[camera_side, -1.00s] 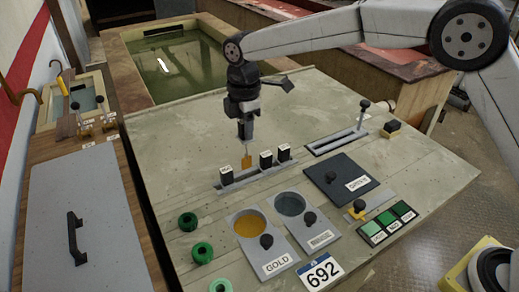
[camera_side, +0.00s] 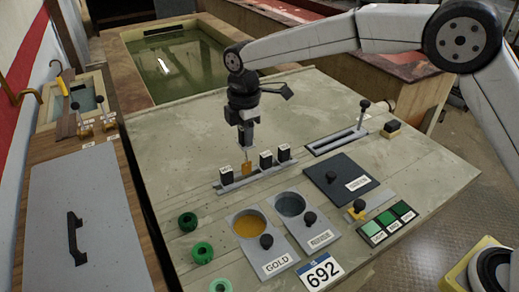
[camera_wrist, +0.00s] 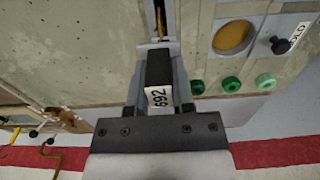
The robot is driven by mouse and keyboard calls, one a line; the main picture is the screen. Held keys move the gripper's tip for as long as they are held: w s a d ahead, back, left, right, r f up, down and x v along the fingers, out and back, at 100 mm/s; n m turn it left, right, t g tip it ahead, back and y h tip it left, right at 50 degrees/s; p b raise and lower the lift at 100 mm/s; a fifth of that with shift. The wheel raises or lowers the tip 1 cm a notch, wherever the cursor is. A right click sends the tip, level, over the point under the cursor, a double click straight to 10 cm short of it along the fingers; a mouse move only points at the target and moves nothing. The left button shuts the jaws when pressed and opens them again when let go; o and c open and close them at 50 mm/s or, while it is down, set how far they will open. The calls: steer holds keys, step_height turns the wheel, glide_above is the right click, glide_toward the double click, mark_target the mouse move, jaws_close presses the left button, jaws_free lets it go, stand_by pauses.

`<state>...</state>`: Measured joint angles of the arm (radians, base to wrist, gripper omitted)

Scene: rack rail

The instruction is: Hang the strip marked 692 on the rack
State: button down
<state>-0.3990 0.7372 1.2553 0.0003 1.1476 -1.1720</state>
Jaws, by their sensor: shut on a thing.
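My gripper (camera_side: 246,137) is shut on the black head of the strip marked 692 (camera_wrist: 158,97). In the side view, the strip hangs upright below the jaws, a thin shaft with a gold-coloured lower end (camera_side: 246,168). The gold end is at the grey rack rail (camera_side: 230,186), in the gap between the left black block (camera_side: 226,174) and the middle one (camera_side: 265,160). I cannot tell whether it touches the rail. In the wrist view, my gripper (camera_wrist: 158,82) has the labelled head between its jaws.
A third black block (camera_side: 284,152) stands on the rail's right. In front are a gold well (camera_side: 247,225), a grey-blue well (camera_side: 290,204) and a 692 card (camera_side: 320,272). Green rings (camera_side: 188,222) lie at left. A slotted rail with a knob (camera_side: 337,140) stands at right.

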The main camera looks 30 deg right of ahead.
mark_target(247, 162)
steer(key=shift+f, duration=5.1)
steer(key=shift+c, duration=2)
jaws_free()
steer(key=shift+r, duration=3.5)
